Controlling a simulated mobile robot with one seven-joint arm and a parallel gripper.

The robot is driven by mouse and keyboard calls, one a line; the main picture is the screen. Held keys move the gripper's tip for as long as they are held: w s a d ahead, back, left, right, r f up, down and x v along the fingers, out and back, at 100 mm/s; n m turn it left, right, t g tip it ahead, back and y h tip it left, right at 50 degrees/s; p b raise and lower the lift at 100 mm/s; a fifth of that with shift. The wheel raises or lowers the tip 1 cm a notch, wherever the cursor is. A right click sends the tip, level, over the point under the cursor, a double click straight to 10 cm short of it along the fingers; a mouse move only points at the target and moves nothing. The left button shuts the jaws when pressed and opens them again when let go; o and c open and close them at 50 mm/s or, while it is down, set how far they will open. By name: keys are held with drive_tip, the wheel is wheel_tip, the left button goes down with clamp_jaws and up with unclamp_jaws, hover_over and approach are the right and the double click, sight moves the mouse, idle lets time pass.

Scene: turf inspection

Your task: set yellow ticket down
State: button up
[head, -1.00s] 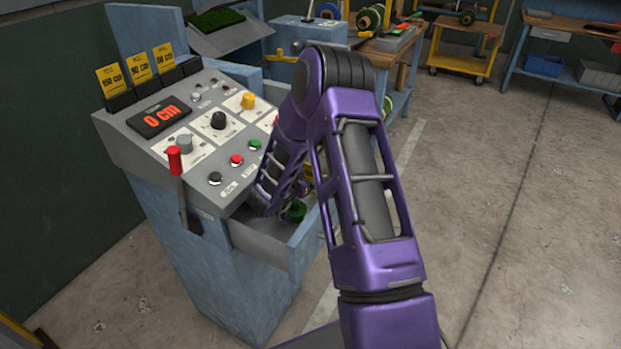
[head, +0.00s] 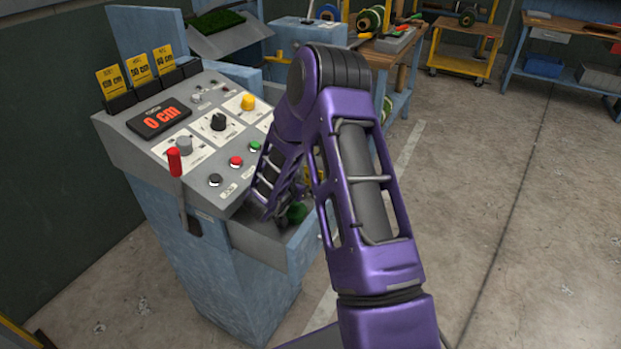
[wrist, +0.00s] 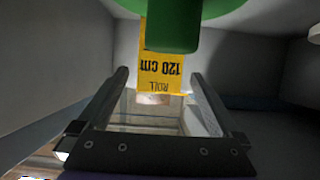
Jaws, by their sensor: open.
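A yellow ticket (wrist: 160,80) printed "ROLL 120 cm" shows upside down in the wrist view, just beyond and between the fingertips. Part of it is hidden behind a green cylindrical piece (wrist: 172,28). My gripper (wrist: 160,82) is open, with a finger on either side of the ticket's lower end; I see no finger closed on it.
Several yellow tickets, including one at the left (head: 109,82), stand in black holders atop the console. A red-handled lever (head: 174,162) stands at its front left. A green object (head: 296,213) sits in the console's tray (head: 265,245). Floor at right is clear.

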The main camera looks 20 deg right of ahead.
drive_tip(key=v, duration=0.6)
drive_tip(key=shift+r, duration=0.1)
